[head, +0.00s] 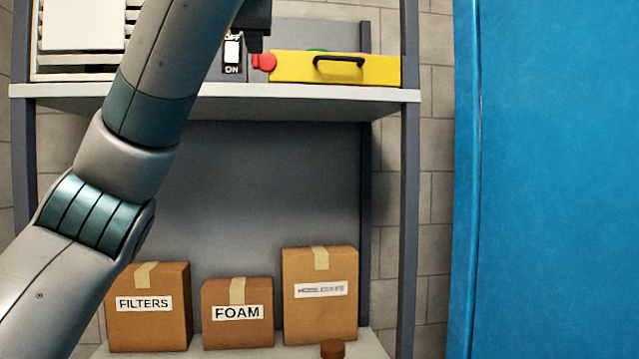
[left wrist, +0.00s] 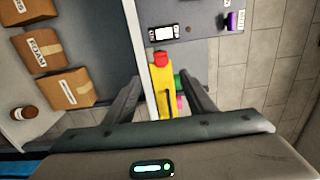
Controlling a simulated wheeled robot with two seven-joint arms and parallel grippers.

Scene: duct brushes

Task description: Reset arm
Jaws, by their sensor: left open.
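My left arm rises from the lower left of the head view. Its dark gripper (head: 257,40) shows only in part at the top, in front of the shelf and beside a red knob (head: 264,62). In the left wrist view the two fingers of the left gripper (left wrist: 159,82) stand apart with nothing held between them. A yellow box (head: 290,68) with a black handle sits on the shelf. The yellow box (left wrist: 162,90) shows beyond and between the fingers in the wrist view. My right gripper is not in view.
An OFF/ON switch (head: 232,50) is left of the yellow box. The shelf (head: 300,95) runs across. Below stand cartons labelled FILTERS (head: 148,325) and FOAM (head: 238,330), a third carton (head: 320,310) and a brown round item (head: 332,349). A blue panel (head: 555,180) fills the right.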

